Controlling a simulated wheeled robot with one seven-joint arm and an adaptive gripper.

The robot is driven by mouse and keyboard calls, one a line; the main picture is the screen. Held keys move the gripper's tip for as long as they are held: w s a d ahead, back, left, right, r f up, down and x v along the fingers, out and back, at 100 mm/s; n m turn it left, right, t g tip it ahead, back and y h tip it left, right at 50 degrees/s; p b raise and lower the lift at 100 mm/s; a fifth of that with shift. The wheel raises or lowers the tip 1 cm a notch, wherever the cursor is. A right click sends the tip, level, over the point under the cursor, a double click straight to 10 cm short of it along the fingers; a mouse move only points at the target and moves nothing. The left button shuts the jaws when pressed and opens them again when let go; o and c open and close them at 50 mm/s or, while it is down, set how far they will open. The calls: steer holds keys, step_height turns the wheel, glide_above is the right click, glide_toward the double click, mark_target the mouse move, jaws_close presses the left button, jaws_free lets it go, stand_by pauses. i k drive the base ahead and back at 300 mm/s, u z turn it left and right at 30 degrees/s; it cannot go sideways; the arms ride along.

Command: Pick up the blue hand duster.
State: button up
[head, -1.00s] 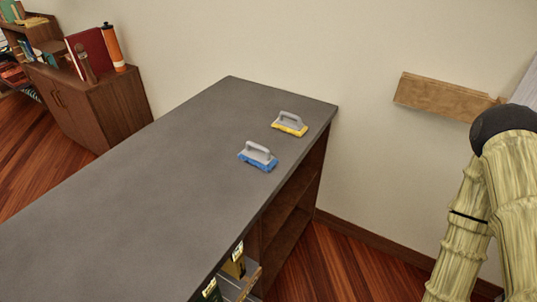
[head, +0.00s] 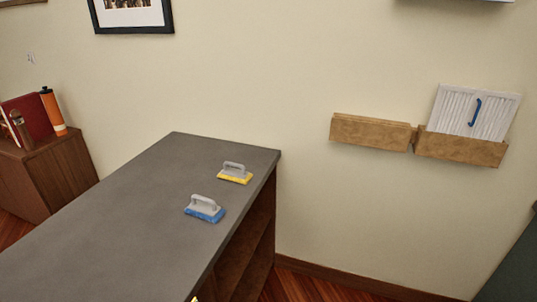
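The blue hand duster (head: 205,210) lies on the grey top of a shelf unit (head: 110,225), near its right edge. It has a grey handle on top and a blue base. A similar duster with a yellow base (head: 235,174) lies just behind it and a little to the right, apart from it. My gripper is not in the head view.
A brown cabinet (head: 55,175) at the left holds a red book and an orange bottle (head: 53,111). Wooden wall boxes (head: 371,132) hang at the right, one holding a white panel. The grey top left of the dusters is clear. Open shelves face right.

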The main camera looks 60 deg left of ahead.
mark_target(202, 207)
steer(key=z, duration=0.45)
steer(key=i, duration=1.2)
steer(key=u, duration=4)
